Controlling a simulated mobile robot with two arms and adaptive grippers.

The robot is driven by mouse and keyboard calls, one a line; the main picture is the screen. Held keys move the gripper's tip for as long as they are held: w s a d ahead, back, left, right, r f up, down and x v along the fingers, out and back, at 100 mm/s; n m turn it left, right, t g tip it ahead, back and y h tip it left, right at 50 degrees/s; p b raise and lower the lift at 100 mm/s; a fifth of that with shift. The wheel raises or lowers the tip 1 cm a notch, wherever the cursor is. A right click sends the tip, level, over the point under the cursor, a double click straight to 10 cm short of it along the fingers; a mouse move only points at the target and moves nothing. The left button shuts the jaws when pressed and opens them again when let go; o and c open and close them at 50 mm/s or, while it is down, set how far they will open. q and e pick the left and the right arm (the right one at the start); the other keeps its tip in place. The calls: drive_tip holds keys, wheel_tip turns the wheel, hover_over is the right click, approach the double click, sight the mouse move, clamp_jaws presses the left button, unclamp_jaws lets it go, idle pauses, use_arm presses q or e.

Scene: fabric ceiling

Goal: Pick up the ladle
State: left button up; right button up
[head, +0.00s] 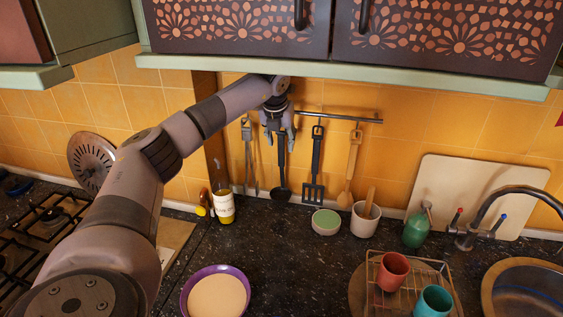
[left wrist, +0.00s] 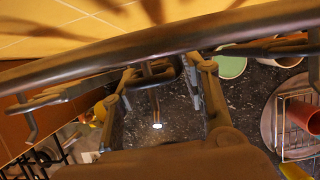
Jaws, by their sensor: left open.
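The black ladle (head: 281,176) hangs upright from a wall rail (head: 340,117), its bowl low near the counter. My left gripper (head: 279,138) is at the upper part of the ladle, just below rail height, with its fingers pointing down and apart. The gripper covers the ladle's top end in the head view. In the left wrist view, the open fingers (left wrist: 160,100) stand either side of a thin dark handle, which seems to be the ladle's (left wrist: 154,100). Whether a finger touches it, I cannot tell. My right gripper is not in view.
A black slotted turner (head: 315,170) and a wooden spoon (head: 350,170) hang to the right, tongs (head: 249,160) to the left. Cabinets (head: 430,35) overhang above. Below stand a white-and-yellow cup (head: 223,207), a green-topped bowl (head: 326,222) and a purple bowl (head: 188,296).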

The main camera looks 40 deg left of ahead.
use_arm(q)
drive_tip(key=shift+x, duration=0.75)
drive_tip(key=shift+s, duration=0.1)
drive_tip(key=shift+c, duration=0.2)
clamp_jaws()
